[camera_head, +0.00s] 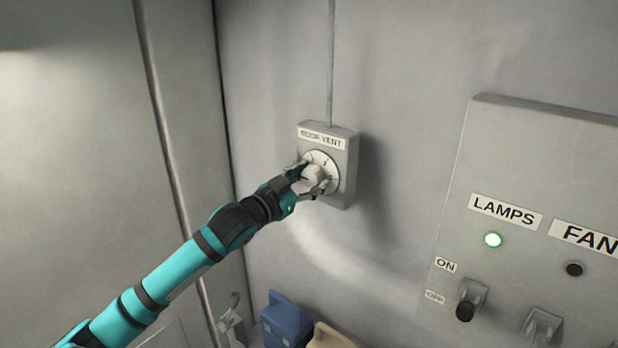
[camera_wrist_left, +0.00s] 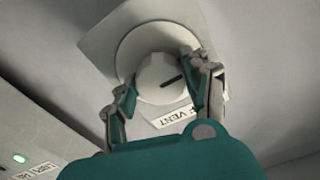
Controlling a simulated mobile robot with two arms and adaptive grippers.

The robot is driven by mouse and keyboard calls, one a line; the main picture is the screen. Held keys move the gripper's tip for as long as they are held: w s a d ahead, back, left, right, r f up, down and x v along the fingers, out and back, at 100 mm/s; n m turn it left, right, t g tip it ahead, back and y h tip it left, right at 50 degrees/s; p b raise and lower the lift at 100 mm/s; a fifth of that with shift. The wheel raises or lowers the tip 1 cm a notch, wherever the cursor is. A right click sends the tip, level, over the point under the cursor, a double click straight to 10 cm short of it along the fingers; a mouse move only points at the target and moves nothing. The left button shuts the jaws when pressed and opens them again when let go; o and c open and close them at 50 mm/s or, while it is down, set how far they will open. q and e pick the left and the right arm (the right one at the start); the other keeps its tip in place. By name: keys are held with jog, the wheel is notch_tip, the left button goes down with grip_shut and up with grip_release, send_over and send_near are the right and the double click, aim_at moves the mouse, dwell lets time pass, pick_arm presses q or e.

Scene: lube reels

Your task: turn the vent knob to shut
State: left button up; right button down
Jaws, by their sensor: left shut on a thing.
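The vent knob (camera_wrist_left: 158,78) is a pale round knob with a dark pointer line, on a white dial (camera_head: 333,164). The dial is on a grey wall box (camera_head: 350,150) labelled "ROOF VENT". My left gripper (camera_head: 312,179) reaches in from the lower left and is shut on the knob. In the left wrist view its two fingers (camera_wrist_left: 160,92) lie on either side of the knob, with the pointer line visible between them. Part of the dial and its markings is hidden by the gripper. My right gripper is not in view.
A blue container (camera_head: 287,320) and a beige one (camera_head: 332,338) stand below. The wall between box and panel is clear.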

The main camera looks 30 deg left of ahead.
pick_arm(q)
jog(key=shift+f, duration=0.1)
dwell(0.3)
jog(key=o, duration=1.2)
jog(key=shift+c, duration=0.2)
jog(key=shift+s, duration=0.15)
jog(key=s, duration=1.1)
jog(key=shift+s+a, duration=0.35)
jog(key=shift+a, duration=0.1)
